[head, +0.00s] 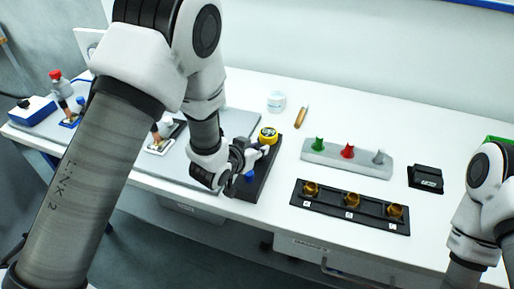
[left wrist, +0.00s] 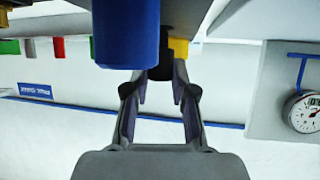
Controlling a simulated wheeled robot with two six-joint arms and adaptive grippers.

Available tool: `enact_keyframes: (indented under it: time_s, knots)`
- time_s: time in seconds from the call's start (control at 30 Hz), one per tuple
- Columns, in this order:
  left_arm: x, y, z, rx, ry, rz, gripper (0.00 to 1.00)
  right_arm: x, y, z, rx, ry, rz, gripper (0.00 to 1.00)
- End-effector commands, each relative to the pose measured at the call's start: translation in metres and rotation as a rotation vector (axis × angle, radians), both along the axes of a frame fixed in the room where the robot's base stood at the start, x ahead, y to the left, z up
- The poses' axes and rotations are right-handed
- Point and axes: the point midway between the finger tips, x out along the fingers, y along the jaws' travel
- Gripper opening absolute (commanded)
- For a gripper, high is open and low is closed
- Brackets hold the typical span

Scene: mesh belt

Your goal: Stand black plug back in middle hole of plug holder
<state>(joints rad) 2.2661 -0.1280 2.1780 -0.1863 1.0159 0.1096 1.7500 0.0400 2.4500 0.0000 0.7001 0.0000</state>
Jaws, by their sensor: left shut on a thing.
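The plug holder (head: 246,187) is a dark block left of the table's middle. A yellow plug (head: 268,134) stands at its far end and a blue plug (head: 250,176) at its near end. My left gripper (head: 262,153) is over the holder between them, partly hiding its middle. In the left wrist view my left gripper (left wrist: 160,95) is shut on the black plug (left wrist: 160,68). The blue plug (left wrist: 125,35) is close in front and the yellow plug (left wrist: 179,47) is behind. The middle hole is hidden, so I cannot tell whether the black plug is in it.
To the right are a grey rack (head: 322,156) with green, red and grey pegs, a black tray (head: 325,205) with brass cups, and a black box (head: 427,178). A white cup (head: 276,101) and a wooden-handled tool (head: 301,117) lie behind. My right arm is at the right edge.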

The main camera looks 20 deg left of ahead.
Motion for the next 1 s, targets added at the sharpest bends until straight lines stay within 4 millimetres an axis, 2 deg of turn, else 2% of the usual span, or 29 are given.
enact_keyframes:
  time_s: [0.7, 0.73, 0.8, 1.0]
  knots:
    - [0.0, 0.0, -0.019, 0.0, 0.0, 0.0, 0.0, 0.0, 0.0, -0.015, 0.0, 0.0, 0.0, 0.53]
    - [0.0, 0.0, -0.018, 0.0, 0.0, 0.0, 0.32, 0.0, 0.0, -0.014, 0.0, 0.0, 0.0, 0.53]
    - [0.0, 0.0, -0.018, 0.0, 0.0, 0.0, 0.54, 0.0, 0.0, -0.014, 0.0, 0.0, 0.0, 0.53]
    - [0.0, 0.0, -0.018, 0.0, 0.0, 0.0, 0.54, 0.0, 0.0, -0.014, 0.0, 0.0, 0.0, 0.53]
